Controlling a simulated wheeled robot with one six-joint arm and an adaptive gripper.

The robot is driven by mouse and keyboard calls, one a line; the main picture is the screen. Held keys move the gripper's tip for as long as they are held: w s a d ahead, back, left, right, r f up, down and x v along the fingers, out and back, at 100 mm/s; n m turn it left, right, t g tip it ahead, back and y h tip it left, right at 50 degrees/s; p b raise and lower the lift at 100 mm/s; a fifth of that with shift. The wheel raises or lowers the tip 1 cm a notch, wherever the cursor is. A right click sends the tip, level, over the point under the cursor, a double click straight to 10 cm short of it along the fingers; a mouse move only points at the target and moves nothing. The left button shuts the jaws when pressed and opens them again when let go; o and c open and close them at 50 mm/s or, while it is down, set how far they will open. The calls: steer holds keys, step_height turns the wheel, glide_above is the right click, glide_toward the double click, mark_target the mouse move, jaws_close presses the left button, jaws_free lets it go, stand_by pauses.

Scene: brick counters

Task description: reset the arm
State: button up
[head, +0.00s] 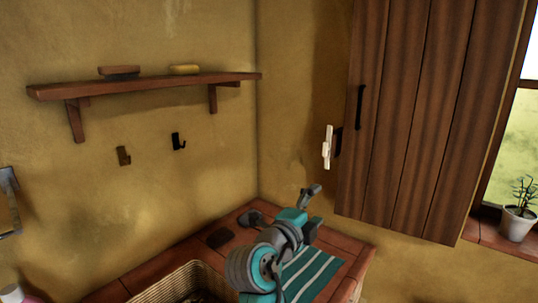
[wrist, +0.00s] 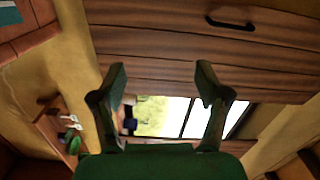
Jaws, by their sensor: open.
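My arm rises from the bottom middle of the head view, with grey links and teal joints, over the brick counter. My gripper shows in the wrist view (wrist: 161,75) with its two dark green fingers spread wide and nothing between them. Its fingertips point toward a wooden plank cupboard (wrist: 170,48), and a bright window lies beyond. In the head view the end of the arm is small, and the fingers cannot be made out clearly.
The cupboard (head: 410,110) hangs right of my arm. A shelf (head: 150,86) and hooks are on the left wall. A potted plant (head: 517,222) stands by the window.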

steer(key=s+d+f+n+y, duration=0.1)
steer(key=s+f+n+y, duration=0.15)
steer(key=f, duration=0.45)
steer(key=s+d+f+n+t+y, duration=0.1)
steer(key=s+f+n, duration=0.1)
steer(key=f+n, duration=0.35)
steer(key=s+d+f+n+y, duration=0.1)
steer(key=s+f+n, duration=0.1)
steer(key=f, duration=0.6)
steer(key=s+d+f+n+y, duration=0.2)
steer(key=s+f+n+y, duration=0.35)
steer(key=s+f, duration=0.8)
steer(key=s+d+f+n+g+y, duration=0.1)
steer(key=s+f+n, duration=0.15)
steer(key=s, duration=0.65)
steer(key=s+d+f+n, duration=0.1)
steer(key=s+n, duration=0.2)
steer(key=s, duration=0.5)
steer(key=s+r+n, duration=0.1)
steer(key=s+r, duration=0.2)
steer(key=s, duration=0.5)
steer(key=s+d+r+n, duration=0.1)
steer(key=s+r, duration=0.3)
steer(key=s, duration=0.5)
steer(key=shift+h, duration=0.3)
steer(key=shift+d, duration=0.1)
